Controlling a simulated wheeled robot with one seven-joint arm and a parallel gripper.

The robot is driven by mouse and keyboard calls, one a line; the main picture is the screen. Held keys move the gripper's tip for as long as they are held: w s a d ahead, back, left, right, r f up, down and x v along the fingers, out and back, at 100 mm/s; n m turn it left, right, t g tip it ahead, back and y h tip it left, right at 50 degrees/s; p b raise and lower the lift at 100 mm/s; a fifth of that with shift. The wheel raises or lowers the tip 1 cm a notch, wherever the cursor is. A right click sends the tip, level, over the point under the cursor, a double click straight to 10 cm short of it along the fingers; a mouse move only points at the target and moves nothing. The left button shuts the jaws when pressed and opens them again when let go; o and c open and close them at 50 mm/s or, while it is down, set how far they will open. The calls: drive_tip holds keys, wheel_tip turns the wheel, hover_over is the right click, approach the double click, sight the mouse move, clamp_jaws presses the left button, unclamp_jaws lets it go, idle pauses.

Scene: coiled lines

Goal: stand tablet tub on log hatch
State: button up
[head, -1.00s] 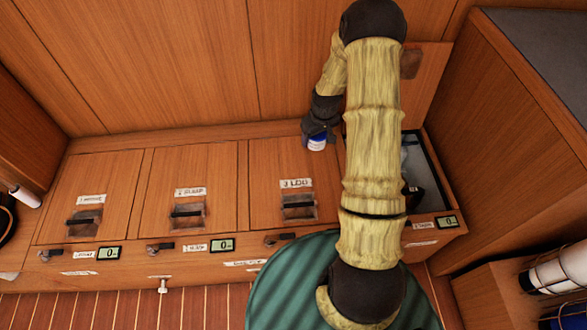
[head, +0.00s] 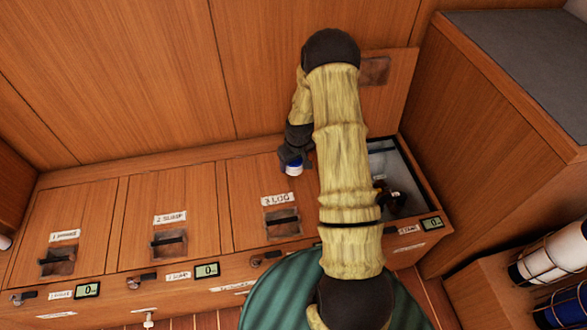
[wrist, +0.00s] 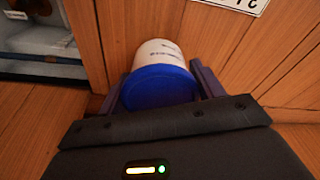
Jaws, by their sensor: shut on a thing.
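The tablet tub (head: 293,170) is small, with a white body and a blue lid. In the wrist view the tub (wrist: 160,60) sits between the two fingers of my gripper (wrist: 160,76), which is shut on it, lid toward the palm. In the head view my gripper (head: 292,164) points down and holds the tub roughly upright over the back right part of the log hatch (head: 245,190), labelled 3 LOG. The log hatch is closed, with its recessed handle near the front. I cannot tell whether the tub's base touches the wood.
An open locker (head: 412,178) with dark things inside lies right of the log hatch, its lid (head: 392,90) raised at the back. Two closed hatches (head: 170,215) lie to the left. A tall wooden cabinet (head: 490,140) stands at the right. The log hatch's left part looks clear.

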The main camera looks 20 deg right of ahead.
sight(294, 168)
drive_tip(key=shift+f+b, duration=0.6)
drive_tip(key=shift+f, duration=1.3)
drive_tip(key=o, duration=1.2)
drive_tip(key=shift+f, duration=0.1)
drive_tip(key=shift+c, duration=0.2)
drive_tip(key=r+p, duration=0.1)
drive_tip(key=r, duration=0.3)
drive_tip(key=s+r+p, duration=0.1)
drive_tip(key=r, duration=0.3)
drive_tip(key=r+p, duration=0.1)
drive_tip(key=r, duration=0.3)
drive_tip(key=shift+s+d+r+p, duration=0.1)
drive_tip(key=shift+s+d+p, duration=0.05)
drive_tip(key=shift+s+p, duration=0.25)
